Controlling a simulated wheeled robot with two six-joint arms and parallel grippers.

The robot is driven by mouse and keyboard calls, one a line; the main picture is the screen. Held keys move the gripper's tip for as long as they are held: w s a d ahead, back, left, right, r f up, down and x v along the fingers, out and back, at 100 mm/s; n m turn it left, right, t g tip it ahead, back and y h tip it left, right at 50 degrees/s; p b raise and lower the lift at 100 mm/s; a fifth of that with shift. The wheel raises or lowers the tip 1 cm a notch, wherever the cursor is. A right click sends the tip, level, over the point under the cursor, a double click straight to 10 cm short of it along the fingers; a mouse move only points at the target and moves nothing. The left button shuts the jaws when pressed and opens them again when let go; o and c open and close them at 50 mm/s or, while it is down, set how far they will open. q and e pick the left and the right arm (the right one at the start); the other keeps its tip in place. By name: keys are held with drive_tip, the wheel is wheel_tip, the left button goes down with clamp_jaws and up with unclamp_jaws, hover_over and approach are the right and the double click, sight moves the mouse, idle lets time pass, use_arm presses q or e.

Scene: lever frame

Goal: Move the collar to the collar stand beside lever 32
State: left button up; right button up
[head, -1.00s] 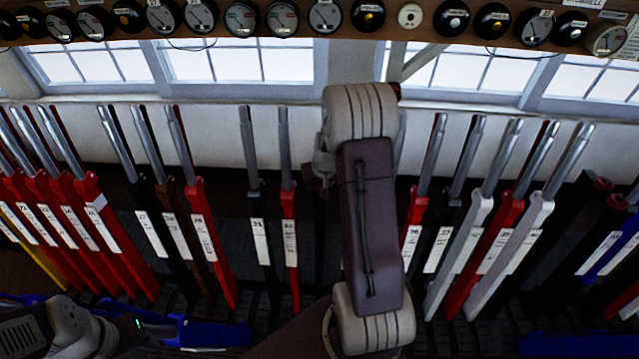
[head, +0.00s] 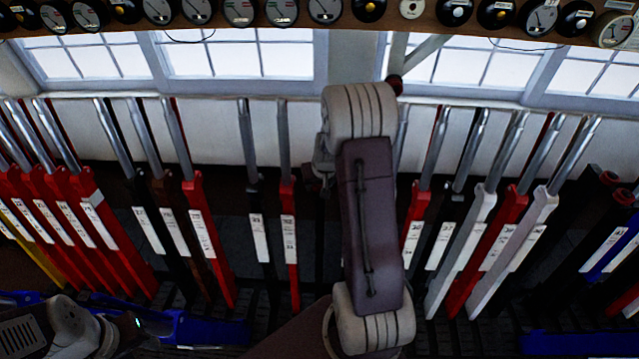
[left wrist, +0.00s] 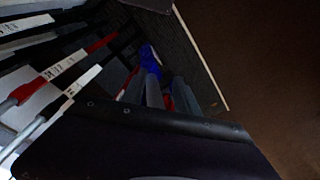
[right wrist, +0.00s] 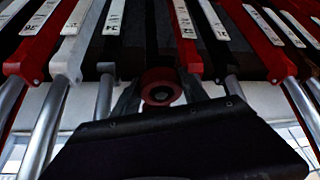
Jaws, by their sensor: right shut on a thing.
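The collar (right wrist: 160,86), a dark red ring with a dark hole, is held between the fingertips of my right gripper (right wrist: 161,96) in the right wrist view. Lever 32 (head: 289,240), red with a white label, stands left of the arm. A dark upright post (head: 321,240) stands right of it; I cannot tell if it is the collar stand. My left gripper (left wrist: 168,92) looks open and empty, at the lower left.
Lever 31 (head: 259,235) is black and stands left of lever 32. More red, black and white levers stand close on both sides. A shelf of dials (head: 325,12) runs above the windows.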

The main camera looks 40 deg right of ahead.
drive_tip(key=o, duration=1.5)
drive_tip(key=p+v, duration=0.5)
drive_tip(key=v, duration=0.4)
drive_tip(key=v, duration=0.9)
drive_tip(key=shift+b, duration=0.35)
